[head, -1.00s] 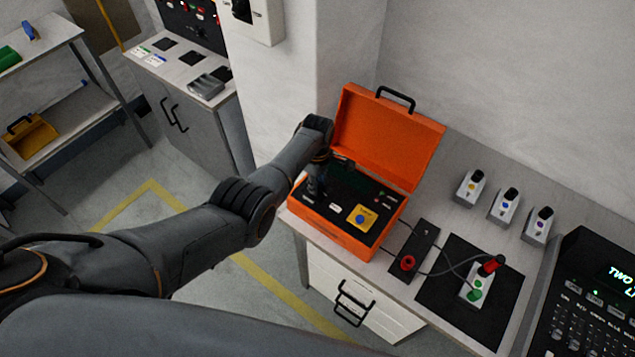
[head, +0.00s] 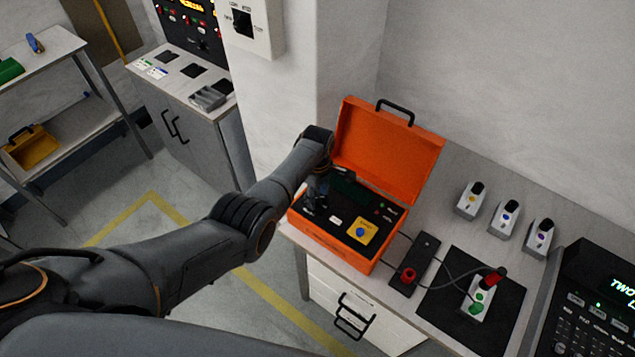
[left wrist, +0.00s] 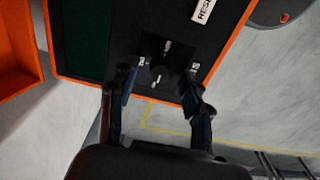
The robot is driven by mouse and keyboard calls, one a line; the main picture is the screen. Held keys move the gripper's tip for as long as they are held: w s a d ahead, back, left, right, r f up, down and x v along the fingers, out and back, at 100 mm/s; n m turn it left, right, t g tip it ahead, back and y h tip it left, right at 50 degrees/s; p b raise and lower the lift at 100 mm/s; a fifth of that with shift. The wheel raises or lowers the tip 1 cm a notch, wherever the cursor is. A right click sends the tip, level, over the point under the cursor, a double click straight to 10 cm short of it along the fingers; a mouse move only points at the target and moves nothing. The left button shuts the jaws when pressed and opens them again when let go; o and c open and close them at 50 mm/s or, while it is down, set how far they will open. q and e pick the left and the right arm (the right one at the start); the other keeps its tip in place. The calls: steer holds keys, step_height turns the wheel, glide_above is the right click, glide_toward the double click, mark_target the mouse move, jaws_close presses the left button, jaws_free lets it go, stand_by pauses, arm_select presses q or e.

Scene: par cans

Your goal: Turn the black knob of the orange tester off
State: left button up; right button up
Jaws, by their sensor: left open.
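The orange tester (head: 330,247) is an open case on the bench, its lid (head: 385,150) standing up at the back. Its dark panel carries a yellow plate with a blue button (head: 362,231). My left gripper (head: 316,192) is over the left part of this panel, pointing down. In the left wrist view my left gripper (left wrist: 158,84) is open, one finger on each side of the dark knob area. The black knob (left wrist: 163,66) barely stands out from the panel, with small white marks around it. I cannot tell its setting or whether the fingers touch it.
Right of the tester lie a black strip with a red knob (head: 408,275) and a black mat (head: 450,305) with a small device, joined by cables. Several small grey switch boxes (head: 507,220) stand behind. A console (head: 590,300) is at the far right.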

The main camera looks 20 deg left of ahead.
mark_target(318, 198)
arm_select(q)
step_height(318, 198, up, 12)
steer(key=shift+f, duration=0.25)
stand_by(0.6)
